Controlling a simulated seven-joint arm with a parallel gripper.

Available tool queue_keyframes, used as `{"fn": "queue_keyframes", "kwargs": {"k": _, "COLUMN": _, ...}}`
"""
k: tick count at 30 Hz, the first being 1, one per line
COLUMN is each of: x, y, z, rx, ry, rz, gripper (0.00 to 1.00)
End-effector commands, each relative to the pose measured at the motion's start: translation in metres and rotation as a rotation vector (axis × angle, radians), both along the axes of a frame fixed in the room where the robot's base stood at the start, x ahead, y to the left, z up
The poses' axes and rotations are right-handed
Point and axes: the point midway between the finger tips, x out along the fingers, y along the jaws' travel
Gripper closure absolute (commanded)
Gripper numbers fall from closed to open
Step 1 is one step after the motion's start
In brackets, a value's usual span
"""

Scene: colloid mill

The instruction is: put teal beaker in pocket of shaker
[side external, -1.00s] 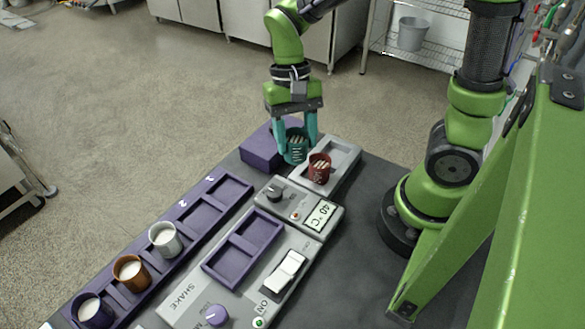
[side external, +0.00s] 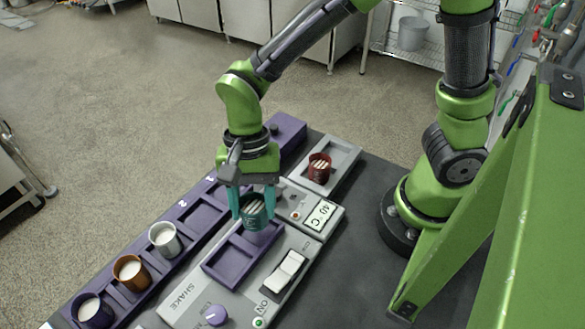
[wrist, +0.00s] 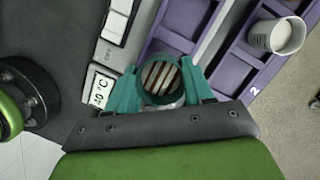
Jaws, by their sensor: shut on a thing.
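My gripper (side external: 253,207) is shut on the teal beaker (side external: 254,213), one teal finger on each side. The beaker is upright, with pale striped contents, also seen from above in the wrist view (wrist: 160,80). In the side view it appears over the far end of the shaker's purple two-pocket tray (side external: 216,271). The near pocket (side external: 229,262) shows empty; the far pocket is partly hidden behind the beaker. I cannot tell whether the beaker touches the tray. The grey shaker (side external: 187,304) has a white rocker switch, a purple knob and a green light.
A purple rack (side external: 66,313) on the left holds purple, orange and white cups (side external: 165,239). A dark red beaker (side external: 319,167) stands in a grey tray (side external: 343,155) behind. A heater unit with a display (side external: 322,214) adjoins the shaker.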

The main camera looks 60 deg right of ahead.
Motion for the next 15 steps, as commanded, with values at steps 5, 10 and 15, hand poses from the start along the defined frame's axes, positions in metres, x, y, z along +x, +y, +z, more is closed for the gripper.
{"fn": "queue_keyframes", "kwargs": {"k": 5, "x": -0.001, "y": -0.001, "z": -0.027, "rx": -0.003, "ry": 0.004, "rz": 0.0, "gripper": 0.8}}
{"fn": "queue_keyframes", "kwargs": {"k": 10, "x": 0.0, "y": -0.001, "z": -0.035, "rx": -0.001, "ry": 0.0, "rz": 0.0, "gripper": 0.8}}
{"fn": "queue_keyframes", "kwargs": {"k": 15, "x": 0.0, "y": -0.001, "z": -0.034, "rx": -0.001, "ry": 0.0, "rz": 0.001, "gripper": 0.8}}
